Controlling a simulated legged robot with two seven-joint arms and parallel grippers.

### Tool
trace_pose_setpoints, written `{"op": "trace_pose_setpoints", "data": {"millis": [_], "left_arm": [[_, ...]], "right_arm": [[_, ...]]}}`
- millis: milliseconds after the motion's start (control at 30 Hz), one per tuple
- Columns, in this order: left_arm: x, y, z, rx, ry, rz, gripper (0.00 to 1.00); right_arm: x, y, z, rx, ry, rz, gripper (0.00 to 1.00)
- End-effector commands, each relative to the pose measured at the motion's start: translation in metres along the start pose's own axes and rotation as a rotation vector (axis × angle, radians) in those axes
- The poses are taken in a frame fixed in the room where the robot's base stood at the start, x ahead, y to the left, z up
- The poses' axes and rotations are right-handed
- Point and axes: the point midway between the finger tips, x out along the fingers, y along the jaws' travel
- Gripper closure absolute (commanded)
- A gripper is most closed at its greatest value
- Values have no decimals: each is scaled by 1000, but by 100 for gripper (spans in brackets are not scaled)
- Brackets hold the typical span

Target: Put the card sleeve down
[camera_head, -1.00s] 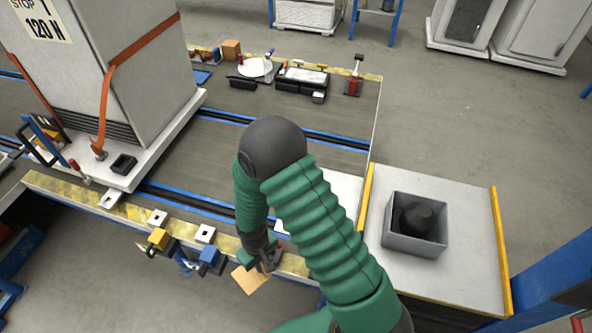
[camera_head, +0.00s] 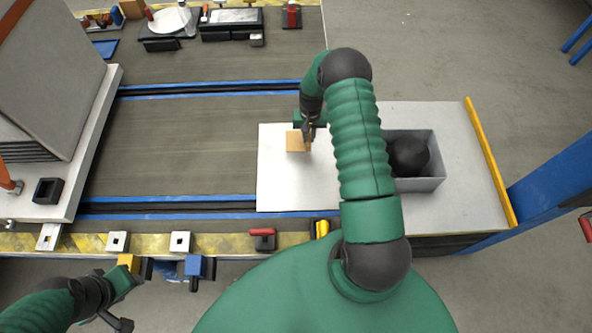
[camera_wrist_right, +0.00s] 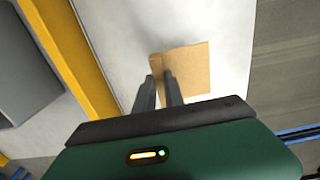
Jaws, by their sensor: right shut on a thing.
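The card sleeve (camera_head: 296,141) is a flat tan square held at its edge by my right gripper (camera_head: 309,133). It is over the white plate (camera_head: 275,188), left of my right forearm. In the right wrist view, the sleeve (camera_wrist_right: 188,70) lies at the fingertips of my right gripper (camera_wrist_right: 160,85), which is shut on it, with the pale surface behind. I cannot tell whether the sleeve touches the plate. My left gripper (camera_head: 125,284) is low at the left, by the table's front edge; its jaws are unclear.
A grey bin (camera_head: 435,182) with a black round object (camera_head: 408,157) stands right of my right arm. A yellow rail (camera_head: 490,160) edges that surface. A large grey cabinet (camera_head: 50,75) stands at the left. Yellow (camera_head: 129,262) and blue (camera_head: 194,267) blocks sit along the front edge.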

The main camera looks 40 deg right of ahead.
Motion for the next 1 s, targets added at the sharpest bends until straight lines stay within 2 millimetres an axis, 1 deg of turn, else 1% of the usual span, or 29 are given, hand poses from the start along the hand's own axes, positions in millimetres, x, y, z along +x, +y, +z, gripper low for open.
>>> {"op": "trace_pose_setpoints", "data": {"millis": [33,200,300,400,533,700,733,967,1000], "left_arm": [[-5,0,-2,0,1,0,64],[-10,0,-3,1,1,0,64],[-12,0,-3,1,1,0,64],[-13,0,-3,1,1,0,64],[-12,0,-3,1,1,0,64],[-6,0,-2,1,1,0,64],[-6,0,-2,1,1,0,64],[-7,0,-2,1,1,0,64],[-7,0,-2,1,1,0,64]], "right_arm": [[-2,-6,16,-6,-5,1,100],[3,-23,69,-6,-3,1,100],[7,-33,98,-8,-3,1,100],[9,-40,118,-6,-1,1,100],[15,-44,129,-4,1,1,100],[44,-43,129,-3,-1,1,100],[47,-43,129,-3,0,0,100],[47,-43,128,-3,2,0,100],[47,-43,128,-3,2,0,84]]}}
